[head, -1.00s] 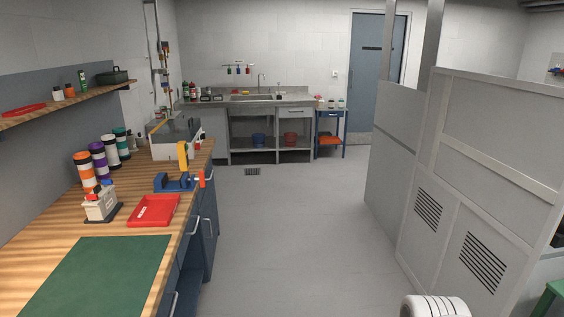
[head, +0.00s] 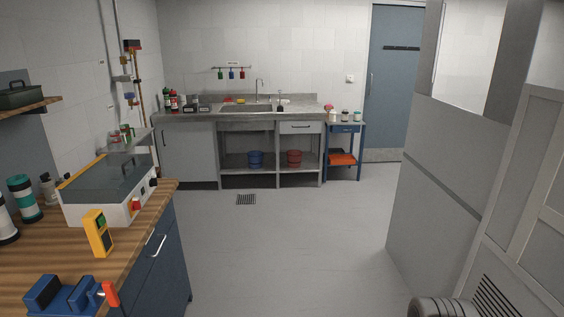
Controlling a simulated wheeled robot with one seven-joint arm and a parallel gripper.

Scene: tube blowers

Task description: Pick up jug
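I cannot make out a jug for sure. Small items stand on the grey sink counter (head: 200,116) at the back wall, too small to tell apart well. A pale shape (head: 284,101) is at the right of the sink (head: 245,107), and red and dark bottles (head: 173,99) stand at the counter's left end. My gripper is not in view; only a rounded part that seems to be my arm shows at the bottom right edge.
A wooden bench (head: 130,240) with a white machine (head: 105,200), a yellow device (head: 98,232) and a blue vise (head: 65,295) runs along the left. A grey partition (head: 440,180) stands right. The floor between is clear.

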